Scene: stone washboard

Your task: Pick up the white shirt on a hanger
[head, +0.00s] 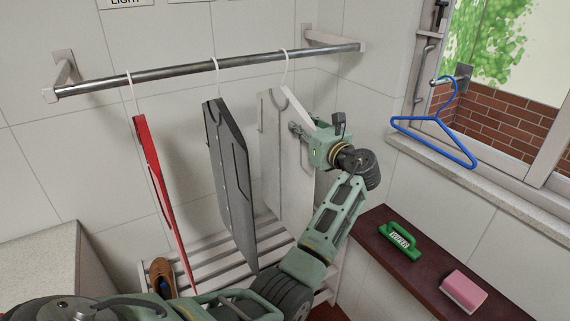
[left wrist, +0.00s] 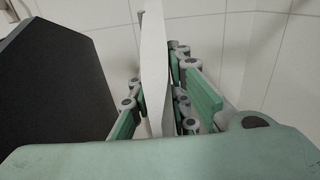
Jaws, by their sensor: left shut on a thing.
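The white shirt (head: 281,165) hangs from a hanger whose white hook (head: 285,70) is over the metal rail, at the right end of the row of clothes. My left gripper (head: 296,129) is at the shirt's upper right edge, shut on it. In the left wrist view the white shirt (left wrist: 153,60) is seen edge-on as a thin panel running between the fingers of my left gripper (left wrist: 157,100). My arm covers part of the shirt's right side in the head view. My right gripper is not in view.
A dark grey garment (head: 230,180) hangs just left of the shirt, and a red one (head: 160,190) further left, on the rail (head: 190,69). A slatted rack (head: 205,262) with a brown shoe (head: 162,274) stands below. A blue hanger (head: 435,130) hangs by the window.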

